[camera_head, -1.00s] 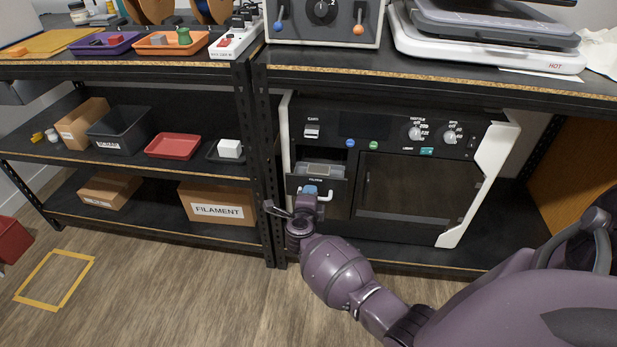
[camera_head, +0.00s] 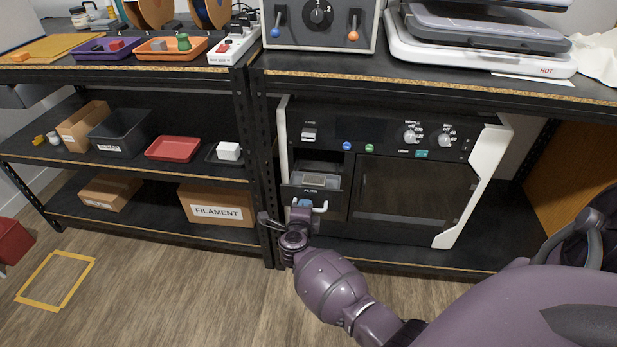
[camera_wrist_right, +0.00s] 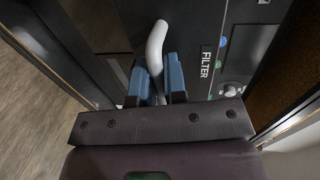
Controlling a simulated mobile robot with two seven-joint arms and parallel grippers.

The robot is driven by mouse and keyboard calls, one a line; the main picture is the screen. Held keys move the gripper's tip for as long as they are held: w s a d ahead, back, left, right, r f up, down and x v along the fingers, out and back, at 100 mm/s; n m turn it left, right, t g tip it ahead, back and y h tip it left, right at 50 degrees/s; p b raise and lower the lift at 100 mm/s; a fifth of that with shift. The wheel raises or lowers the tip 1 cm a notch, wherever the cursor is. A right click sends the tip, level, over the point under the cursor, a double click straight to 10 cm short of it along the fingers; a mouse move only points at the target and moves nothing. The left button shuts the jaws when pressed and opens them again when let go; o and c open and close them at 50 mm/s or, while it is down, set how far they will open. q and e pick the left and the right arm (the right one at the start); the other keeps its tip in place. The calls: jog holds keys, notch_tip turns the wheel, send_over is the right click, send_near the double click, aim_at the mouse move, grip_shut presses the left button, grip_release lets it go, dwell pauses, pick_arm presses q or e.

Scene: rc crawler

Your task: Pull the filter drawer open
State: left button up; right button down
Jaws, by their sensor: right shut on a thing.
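The filter drawer (camera_head: 312,189) is on the left of the black-fronted machine with white side panels (camera_head: 461,190). It stands partly out, and a pale grey block shows in its open top. My right gripper (camera_head: 304,203) is shut on the white bar handle (camera_head: 321,208) of the drawer. In the right wrist view the handle (camera_wrist_right: 156,45) runs between the two blue fingertips (camera_wrist_right: 159,85), beside the FILTER label (camera_wrist_right: 206,62). My left gripper is not in view.
A shelf upright (camera_head: 268,150) stands close to the left of the drawer and my right gripper. A worktop (camera_head: 420,81) overhangs the machine. Open wood floor (camera_head: 190,290) lies in front. Trays and boxes, including a FILAMENT box (camera_head: 217,206), fill the left shelves.

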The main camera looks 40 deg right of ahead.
jog(key=shift+s+a, duration=0.2)
jog(key=shift+a, duration=0.05)
jog(key=c, duration=1.2)
grip_release()
pick_arm(q)
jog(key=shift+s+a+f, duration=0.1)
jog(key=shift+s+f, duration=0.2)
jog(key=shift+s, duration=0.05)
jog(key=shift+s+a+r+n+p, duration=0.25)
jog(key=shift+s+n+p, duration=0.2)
jog(key=shift+p, duration=0.9)
pick_arm(e)
jog(key=shift+v, duration=5.45)
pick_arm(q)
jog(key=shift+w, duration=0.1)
pick_arm(e)
jog(key=shift+d, duration=0.1)
